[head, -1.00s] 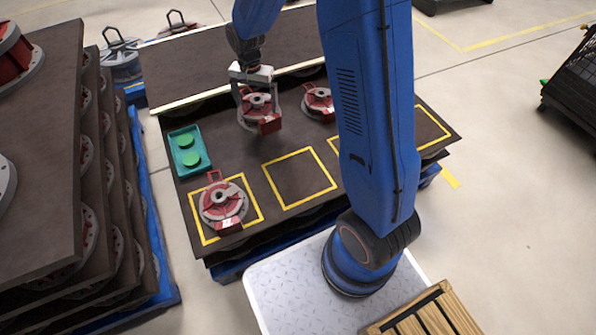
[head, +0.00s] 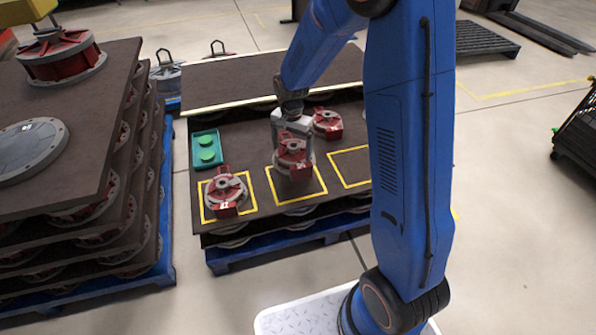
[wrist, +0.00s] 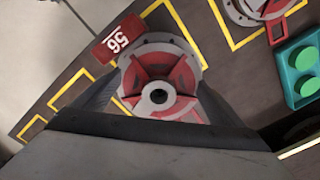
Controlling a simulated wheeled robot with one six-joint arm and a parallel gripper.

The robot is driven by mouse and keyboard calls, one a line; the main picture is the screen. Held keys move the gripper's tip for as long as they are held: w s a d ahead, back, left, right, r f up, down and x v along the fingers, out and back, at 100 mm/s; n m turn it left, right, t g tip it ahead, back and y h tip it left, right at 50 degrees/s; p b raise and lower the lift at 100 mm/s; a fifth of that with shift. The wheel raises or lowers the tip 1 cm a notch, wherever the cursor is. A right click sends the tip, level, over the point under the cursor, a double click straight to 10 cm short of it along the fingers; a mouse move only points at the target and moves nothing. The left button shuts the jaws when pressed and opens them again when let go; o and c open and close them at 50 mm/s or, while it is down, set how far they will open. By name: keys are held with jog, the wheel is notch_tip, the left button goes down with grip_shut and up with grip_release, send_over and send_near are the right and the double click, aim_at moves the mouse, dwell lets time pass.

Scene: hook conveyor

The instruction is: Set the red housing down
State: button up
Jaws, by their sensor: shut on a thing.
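My gripper (head: 292,143) is shut on a red housing (head: 294,158) with a grey flange and a round hub. It holds the housing over the back part of the middle yellow square (head: 312,194) on the dark board. I cannot tell whether the housing touches the board. In the wrist view the held housing (wrist: 158,95) lies between the two fingers, its red block marked 56 pointing to the upper left. Its near side is hidden by my gripper.
A similar housing (head: 225,192) sits in the left yellow square, another (head: 327,123) stands behind to the right. A green tray (head: 206,150) lies at the board's left. The right yellow square (head: 352,167) looks empty where visible. A stacked pallet (head: 120,190) stands left.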

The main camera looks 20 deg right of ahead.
jog(key=shift+f, duration=4.5)
jog(key=shift+f, duration=0.1)
jog(key=o, duration=1.8)
